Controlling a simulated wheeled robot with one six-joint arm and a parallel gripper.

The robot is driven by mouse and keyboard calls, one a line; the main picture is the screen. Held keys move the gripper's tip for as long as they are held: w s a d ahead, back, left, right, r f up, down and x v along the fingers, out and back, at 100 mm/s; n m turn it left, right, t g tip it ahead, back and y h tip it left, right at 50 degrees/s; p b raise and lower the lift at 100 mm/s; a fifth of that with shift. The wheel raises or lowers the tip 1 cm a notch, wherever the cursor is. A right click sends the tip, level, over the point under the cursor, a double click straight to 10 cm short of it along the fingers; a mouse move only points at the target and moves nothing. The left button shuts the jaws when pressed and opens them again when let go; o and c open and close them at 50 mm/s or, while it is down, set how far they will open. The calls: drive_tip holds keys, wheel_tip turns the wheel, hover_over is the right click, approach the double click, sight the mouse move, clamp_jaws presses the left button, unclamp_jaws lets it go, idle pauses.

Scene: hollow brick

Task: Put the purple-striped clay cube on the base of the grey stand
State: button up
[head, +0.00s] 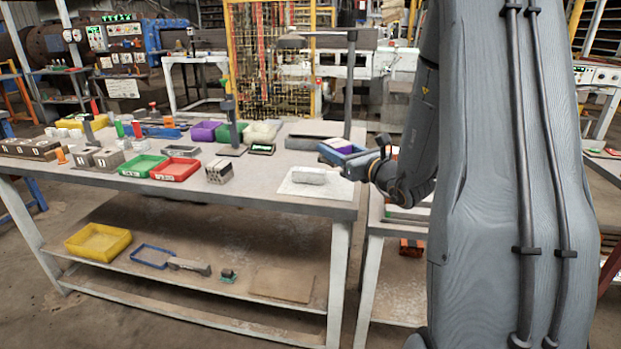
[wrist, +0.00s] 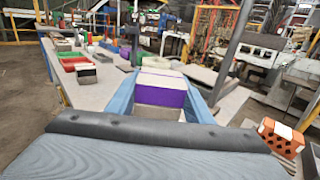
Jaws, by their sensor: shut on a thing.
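The purple-striped clay cube (wrist: 160,92) is pale with a broad purple band and sits between the two blue fingers of my gripper (wrist: 160,76) in the wrist view. The fingers are shut on it. In the head view my gripper (head: 338,151) is above the right end of the bench, and a bit of the cube's purple (head: 347,145) shows. A small grey stand (head: 233,122) with an upright post and flat base (head: 231,151) is on the bench to the left, apart from the cube. The stand also shows in the wrist view (wrist: 132,42).
A pale block (head: 309,175) lies on a white mat (head: 290,188) near the bench's front right. A taller post (head: 350,85) with an overhead arm rises behind my gripper. Green (head: 142,166) and red (head: 175,169) trays and a perforated block (head: 219,172) stand left of the mat.

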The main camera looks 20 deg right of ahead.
drive_tip(key=shift+w+d+r, duration=0.3)
drive_tip(key=shift+d, duration=0.25)
drive_tip(key=shift+w+d+f, duration=0.1)
drive_tip(key=shift+d+f, duration=0.05)
drive_tip(key=shift+f, duration=0.15)
drive_tip(key=f, duration=0.5)
drive_tip(key=shift+a, duration=0.2)
drive_tip(key=shift+f+p, duration=0.35)
drive_tip(key=shift+f, duration=1.65)
drive_tip(key=shift+f, duration=0.15)
